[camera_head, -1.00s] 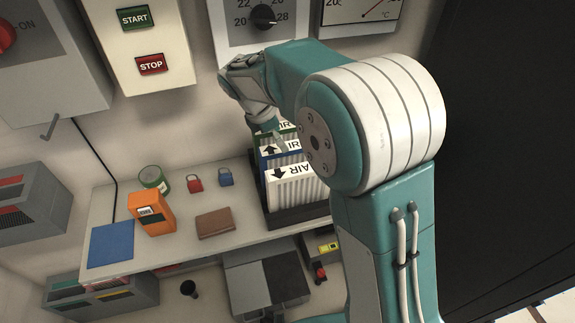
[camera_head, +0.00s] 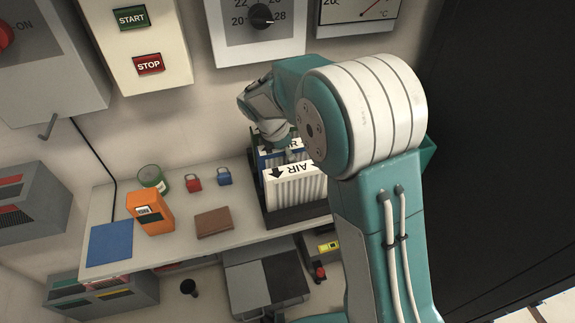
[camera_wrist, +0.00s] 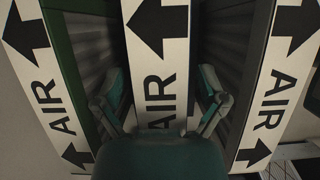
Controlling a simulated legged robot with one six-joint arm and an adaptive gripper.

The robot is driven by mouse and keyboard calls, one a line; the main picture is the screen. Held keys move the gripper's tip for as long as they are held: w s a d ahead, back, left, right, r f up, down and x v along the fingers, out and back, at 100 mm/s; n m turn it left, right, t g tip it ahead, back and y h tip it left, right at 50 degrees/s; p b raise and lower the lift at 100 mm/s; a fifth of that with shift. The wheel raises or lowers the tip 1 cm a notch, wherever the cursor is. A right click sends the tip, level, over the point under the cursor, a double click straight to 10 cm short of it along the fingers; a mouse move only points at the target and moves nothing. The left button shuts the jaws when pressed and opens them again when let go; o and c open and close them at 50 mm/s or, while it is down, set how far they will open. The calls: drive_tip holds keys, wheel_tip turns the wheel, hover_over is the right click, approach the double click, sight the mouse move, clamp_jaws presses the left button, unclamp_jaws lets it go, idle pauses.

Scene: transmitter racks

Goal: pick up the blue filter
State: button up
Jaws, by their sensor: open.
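The blue filter (camera_head: 265,159) stands in the middle of a row of filters in a dark rack (camera_head: 296,214) on the shelf. Only a strip of its blue edge and part of its white label show in the head view. In the wrist view, the middle filter's AIR label (camera_wrist: 158,55) runs between the two fingers of my gripper (camera_wrist: 161,75). The gripper is open, with one finger on each side of that filter and gaps showing beside it. In the head view the fingers are mostly hidden behind the arm.
The front filter (camera_head: 295,188) stands nearest the shelf edge; a green-edged filter (camera_wrist: 68,80) is on the other side. An orange box (camera_head: 150,212), brown wallet (camera_head: 214,222), blue sheet (camera_head: 110,243), green can (camera_head: 151,177) and red and blue padlocks lie left on the shelf.

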drive_tip(key=shift+f, duration=0.1)
drive_tip(key=shift+a+f, duration=0.15)
idle(0.3)
clamp_jaws()
